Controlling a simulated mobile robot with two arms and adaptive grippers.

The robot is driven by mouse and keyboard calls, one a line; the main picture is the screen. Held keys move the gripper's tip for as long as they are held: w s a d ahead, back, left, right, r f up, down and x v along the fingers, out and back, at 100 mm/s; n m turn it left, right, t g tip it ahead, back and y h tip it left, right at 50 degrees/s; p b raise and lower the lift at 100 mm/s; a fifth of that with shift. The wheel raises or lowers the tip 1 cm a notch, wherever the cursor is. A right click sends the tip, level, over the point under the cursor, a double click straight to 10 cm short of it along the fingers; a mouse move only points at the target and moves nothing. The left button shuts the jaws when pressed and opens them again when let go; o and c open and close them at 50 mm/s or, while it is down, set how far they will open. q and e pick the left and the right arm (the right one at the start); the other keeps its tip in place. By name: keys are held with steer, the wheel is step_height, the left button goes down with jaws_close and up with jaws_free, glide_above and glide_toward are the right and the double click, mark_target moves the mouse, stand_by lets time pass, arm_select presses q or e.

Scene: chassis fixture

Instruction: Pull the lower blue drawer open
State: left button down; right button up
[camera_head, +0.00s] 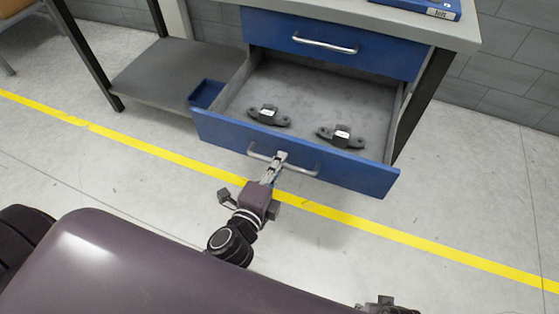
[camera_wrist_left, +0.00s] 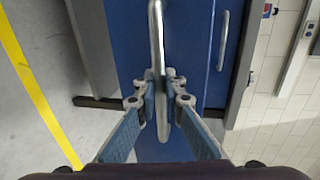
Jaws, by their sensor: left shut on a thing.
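The lower blue drawer (camera_head: 350,172) is pulled well out from the workbench in the head view, with its grey inside showing. Its metal bar handle (camera_head: 302,170) runs across the blue front, which also fills the middle of the left wrist view (camera_wrist_left: 126,40). My left gripper (camera_head: 279,160) is shut on this handle (camera_wrist_left: 155,35); in the left wrist view its fingers (camera_wrist_left: 160,88) close on the bar from both sides. Two dark parts, one at the left (camera_head: 268,116) and one at the right (camera_head: 341,136), lie in the drawer. My right gripper cannot be made out.
The upper blue drawer (camera_head: 380,54) is shut under the grey benchtop (camera_head: 400,22). A small blue bin (camera_head: 206,93) sits on the grey lower shelf (camera_head: 160,80) left of the drawer. A yellow line (camera_head: 400,237) crosses the floor, which is clear right of the drawer.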

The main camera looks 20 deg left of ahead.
arm_select(q)
steer(key=c, duration=2.3)
jaws_free()
steer(key=shift+v, duration=3.8)
